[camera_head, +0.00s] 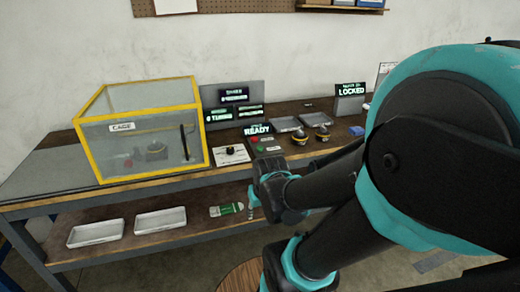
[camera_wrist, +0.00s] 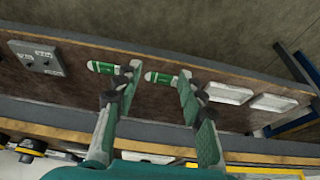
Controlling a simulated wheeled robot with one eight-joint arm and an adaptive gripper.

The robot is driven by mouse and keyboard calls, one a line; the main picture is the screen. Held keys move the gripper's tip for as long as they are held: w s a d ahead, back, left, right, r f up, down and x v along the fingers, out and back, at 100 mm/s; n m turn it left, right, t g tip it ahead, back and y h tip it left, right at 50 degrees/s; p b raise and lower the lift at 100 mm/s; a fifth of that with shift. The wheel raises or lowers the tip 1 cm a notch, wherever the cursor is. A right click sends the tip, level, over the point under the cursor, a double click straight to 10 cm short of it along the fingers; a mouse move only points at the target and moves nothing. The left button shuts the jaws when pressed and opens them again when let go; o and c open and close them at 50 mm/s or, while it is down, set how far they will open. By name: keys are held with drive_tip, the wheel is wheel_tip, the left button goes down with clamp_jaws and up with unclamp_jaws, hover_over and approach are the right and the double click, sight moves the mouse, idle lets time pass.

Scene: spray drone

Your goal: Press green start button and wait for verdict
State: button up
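The control panel (camera_head: 263,143) stands on the bench under a green-lit READY display (camera_head: 257,129). It carries small red and green spots like buttons, too small to tell apart surely. My gripper (camera_wrist: 159,82) is open and empty in the wrist view, its two fingers spread apart. In the head view it hangs in front of the bench's front edge, below and apart from the panel. The wrist view faces the lower shelf and does not clearly show the start button.
A yellow-framed clear cage (camera_head: 140,128) stands on the bench's left, with a dark object inside. A LOCKED display (camera_head: 350,90) is at the right. The lower shelf holds white trays (camera_head: 160,219) and green-and-white cartridges (camera_wrist: 103,68). My arm covers the right side.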

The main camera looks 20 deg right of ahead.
clamp_jaws()
idle(1.3)
